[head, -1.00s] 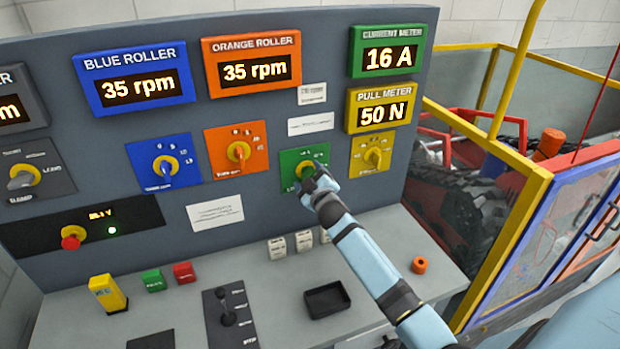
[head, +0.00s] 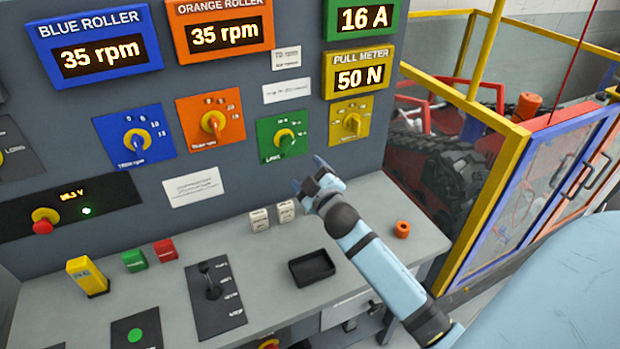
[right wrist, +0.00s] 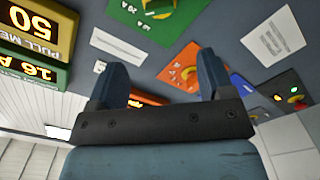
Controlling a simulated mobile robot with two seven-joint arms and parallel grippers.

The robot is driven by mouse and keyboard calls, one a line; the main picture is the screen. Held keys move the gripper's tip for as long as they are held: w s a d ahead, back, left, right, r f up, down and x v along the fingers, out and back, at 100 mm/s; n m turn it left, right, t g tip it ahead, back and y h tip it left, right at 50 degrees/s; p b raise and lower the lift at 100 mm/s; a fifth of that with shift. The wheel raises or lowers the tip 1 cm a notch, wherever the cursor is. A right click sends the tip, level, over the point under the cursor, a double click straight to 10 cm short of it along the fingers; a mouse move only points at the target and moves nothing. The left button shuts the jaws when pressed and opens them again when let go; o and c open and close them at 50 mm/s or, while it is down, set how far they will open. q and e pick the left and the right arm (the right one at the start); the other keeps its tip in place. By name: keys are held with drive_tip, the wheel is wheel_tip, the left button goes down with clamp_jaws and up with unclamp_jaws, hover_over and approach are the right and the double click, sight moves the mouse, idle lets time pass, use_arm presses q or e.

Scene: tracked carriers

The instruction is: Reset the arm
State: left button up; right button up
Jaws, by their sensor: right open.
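My right gripper (head: 308,174) is open and empty, in front of the control panel, below and right of the green knob plate (head: 284,136). It is apart from the green plate's yellow knob. The right wrist view shows its two blue-grey fingers (right wrist: 160,78) spread with nothing between them. The right arm (head: 370,255) reaches in from the lower right over the desk. My left gripper is not in view.
The desk (head: 235,255) holds a black tray (head: 311,267), an orange ring (head: 402,229), a yellow block (head: 87,276) and a lever plate (head: 215,298). A yellow-framed enclosure (head: 500,150) with tracked machinery stands at the right. Meters read 35 rpm, 16 A and 50 N.

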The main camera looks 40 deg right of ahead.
drive_tip(key=shift+s, duration=0.25)
idle(0.3)
drive_tip(key=s+a+f+m+g+y+p, duration=0.1)
drive_tip(key=s+a+f+m+g+y, duration=0.2)
drive_tip(key=s+a+f, duration=1.7)
drive_tip(key=s+f+g+y, duration=0.2)
drive_tip(key=s+g+y, duration=0.1)
drive_tip(key=s+y, duration=0.1)
drive_tip(key=shift+y, duration=0.3)
